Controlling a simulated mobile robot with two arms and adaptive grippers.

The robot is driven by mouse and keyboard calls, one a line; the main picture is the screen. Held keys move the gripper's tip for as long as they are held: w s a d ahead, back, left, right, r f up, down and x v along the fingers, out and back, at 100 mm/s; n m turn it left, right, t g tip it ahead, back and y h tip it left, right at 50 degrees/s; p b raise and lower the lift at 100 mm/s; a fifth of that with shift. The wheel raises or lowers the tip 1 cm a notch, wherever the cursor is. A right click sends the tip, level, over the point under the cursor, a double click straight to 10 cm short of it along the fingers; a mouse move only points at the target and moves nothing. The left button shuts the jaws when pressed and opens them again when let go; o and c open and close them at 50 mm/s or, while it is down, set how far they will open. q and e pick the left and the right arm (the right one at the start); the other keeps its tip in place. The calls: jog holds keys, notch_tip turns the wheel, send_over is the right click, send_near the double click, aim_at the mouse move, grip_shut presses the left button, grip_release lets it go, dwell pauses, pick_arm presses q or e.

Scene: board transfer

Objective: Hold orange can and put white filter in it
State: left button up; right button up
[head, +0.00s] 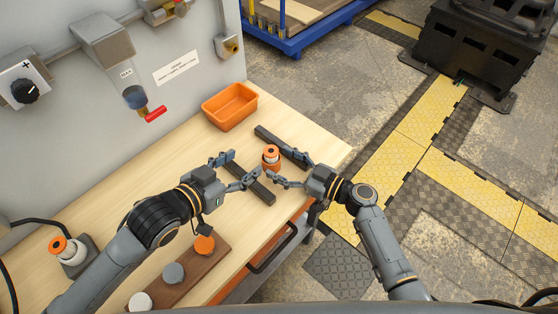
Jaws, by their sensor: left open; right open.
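An orange can (271,164) with a pale band and a dark-centred top stands upright on the wooden table, between my two grippers. My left gripper (239,169) is open to the left of the can, its fingers spread and apart from it. My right gripper (288,168) is open to the right of the can, with its fingers spread close to it. I cannot tell which thing is the white filter. A white round piece (140,301) sits at the near end of a brown board (190,265), beside a grey piece (173,273) and an orange piece (204,243).
Dark bars (265,193) lie on the table near the can. An orange bin (230,107) stands behind, by the grey wall panel. An orange-and-white part (60,245) sits on a grey stand at left. The table's right edge (338,163) is close to my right gripper.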

jog(key=v, duration=1.1)
